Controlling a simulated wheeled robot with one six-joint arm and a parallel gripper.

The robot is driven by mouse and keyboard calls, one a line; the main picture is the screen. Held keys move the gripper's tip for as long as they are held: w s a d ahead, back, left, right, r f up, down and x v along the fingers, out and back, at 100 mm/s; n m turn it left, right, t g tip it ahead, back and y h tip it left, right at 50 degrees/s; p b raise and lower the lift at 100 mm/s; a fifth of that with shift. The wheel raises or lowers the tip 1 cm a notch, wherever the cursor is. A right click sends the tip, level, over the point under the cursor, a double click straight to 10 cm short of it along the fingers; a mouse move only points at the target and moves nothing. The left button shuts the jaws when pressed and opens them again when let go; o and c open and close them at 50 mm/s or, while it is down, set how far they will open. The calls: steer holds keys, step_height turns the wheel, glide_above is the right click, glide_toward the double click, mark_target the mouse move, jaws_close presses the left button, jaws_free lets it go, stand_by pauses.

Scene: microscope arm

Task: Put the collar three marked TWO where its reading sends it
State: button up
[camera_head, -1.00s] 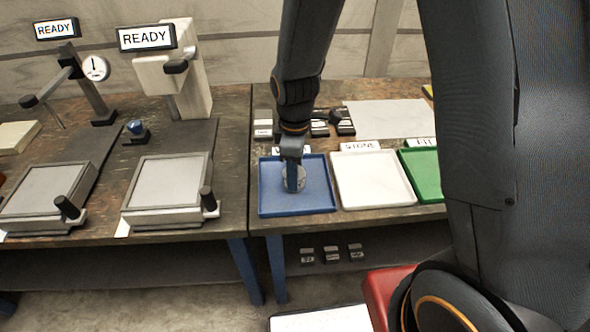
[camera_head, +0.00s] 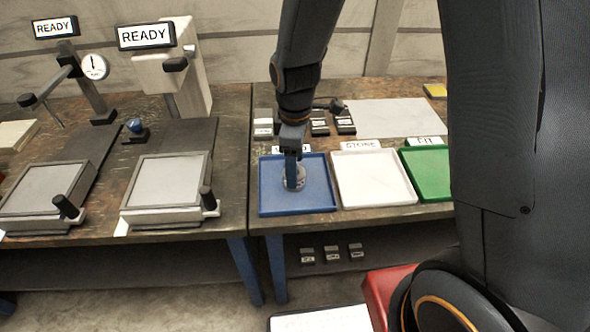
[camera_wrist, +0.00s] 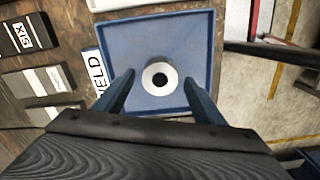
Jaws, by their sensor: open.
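The collar (camera_wrist: 160,77), a short ring with a pale face and a dark hole, lies in the blue tray (camera_head: 320,170). It also shows in the head view (camera_head: 300,183), partly hidden by a finger. No marking on it can be read. My gripper (camera_wrist: 159,80) is open above the collar, with one blue finger on each side and gaps between. In the head view my gripper (camera_head: 293,168) points down over the tray.
A white tray (camera_head: 372,180) labelled STONE and a green tray (camera_head: 428,168) labelled FIT stand to the right. Dark blocks (camera_head: 343,122) lie behind. Two instruments on the left table show READY signs (camera_head: 146,36). Several small blocks (camera_head: 332,254) sit on the shelf below.

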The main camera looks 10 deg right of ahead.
step_height(320, 180, up, 10)
steer(key=b, duration=0.2)
steer(key=s+d+f+m, duration=0.1)
steer(key=s+d+m, duration=0.3)
steer(key=d+m, duration=0.2)
steer(key=s+d+f+m+t, duration=0.1)
steer(key=s+d+m, duration=0.3)
steer(key=d+m, duration=0.2)
steer(key=shift+s+d+f+m, duration=0.3)
steer(key=shift+d+f+m, duration=0.1)
steer(key=shift+m, duration=0.9)
steer(key=shift+a, duration=0.1)
